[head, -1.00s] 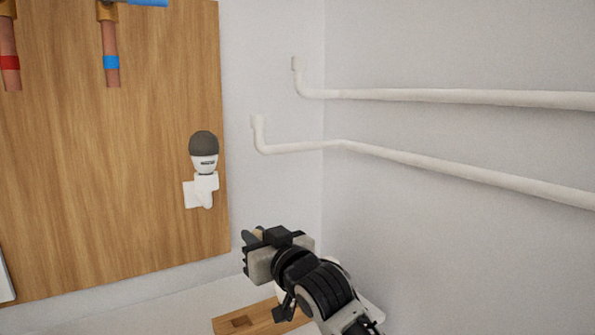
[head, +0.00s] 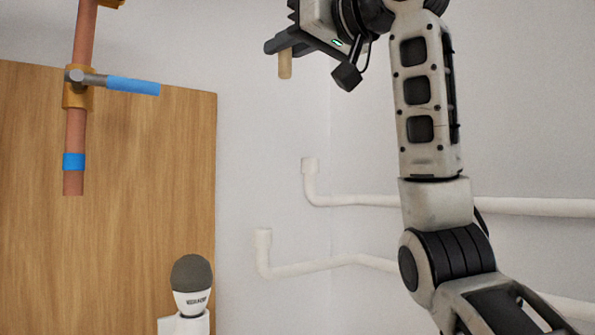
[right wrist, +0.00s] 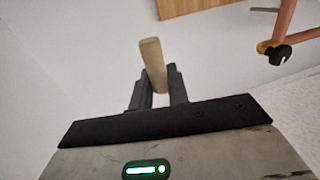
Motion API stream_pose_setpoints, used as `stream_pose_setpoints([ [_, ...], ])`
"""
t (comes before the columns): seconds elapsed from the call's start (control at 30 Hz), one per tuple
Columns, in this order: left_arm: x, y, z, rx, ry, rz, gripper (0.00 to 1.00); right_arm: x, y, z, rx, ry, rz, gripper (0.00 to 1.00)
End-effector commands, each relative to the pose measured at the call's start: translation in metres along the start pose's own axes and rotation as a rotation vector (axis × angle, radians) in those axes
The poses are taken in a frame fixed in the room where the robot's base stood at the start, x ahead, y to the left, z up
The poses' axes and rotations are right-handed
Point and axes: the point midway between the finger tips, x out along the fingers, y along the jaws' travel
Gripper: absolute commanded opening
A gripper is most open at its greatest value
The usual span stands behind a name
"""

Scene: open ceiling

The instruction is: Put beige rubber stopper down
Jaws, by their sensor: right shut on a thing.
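The beige rubber stopper (head: 285,64) hangs from my right gripper (head: 277,46) near the top of the head view, in front of the white wall. The right gripper is shut on it. The right wrist view shows the stopper (right wrist: 153,62) as a pale rod, slightly tilted, between the two dark fingers of the gripper (right wrist: 158,88). It touches no surface that I can see. My left gripper is in neither view.
A wooden panel (head: 130,230) is on the left, with a copper pipe (head: 75,140) and a blue-handled valve (head: 132,86). White pipes (head: 530,207) run along the right wall. The space left of my right gripper is clear.

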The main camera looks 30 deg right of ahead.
Motion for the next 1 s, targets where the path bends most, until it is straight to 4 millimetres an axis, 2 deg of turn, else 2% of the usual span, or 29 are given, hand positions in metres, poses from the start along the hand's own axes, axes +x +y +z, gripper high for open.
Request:
stream_pose_setpoints([
  [0.07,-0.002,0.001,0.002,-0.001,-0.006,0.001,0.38,-0.001,0.004,-0.001,0.003,-0.003,-0.002,0.00],
  [0.17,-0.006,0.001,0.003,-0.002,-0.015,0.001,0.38,0.007,0.020,0.006,0.004,-0.005,-0.001,0.00],
  [0.37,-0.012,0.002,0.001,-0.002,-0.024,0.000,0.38,0.030,0.064,0.027,0.006,-0.005,0.000,0.00],
  [0.43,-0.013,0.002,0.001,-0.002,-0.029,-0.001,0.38,0.039,0.080,0.035,0.006,-0.005,0.000,0.00],
  [0.6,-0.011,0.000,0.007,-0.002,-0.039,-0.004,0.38,0.051,0.102,0.070,0.004,-0.003,-0.001,0.00],
  [0.87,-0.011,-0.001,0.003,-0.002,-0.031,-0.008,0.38,0.059,0.118,0.091,0.001,0.002,-0.003,0.00],
  [1.0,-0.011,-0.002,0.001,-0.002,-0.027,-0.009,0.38,0.062,0.122,0.110,-0.001,-0.002,-0.002,0.00],
])
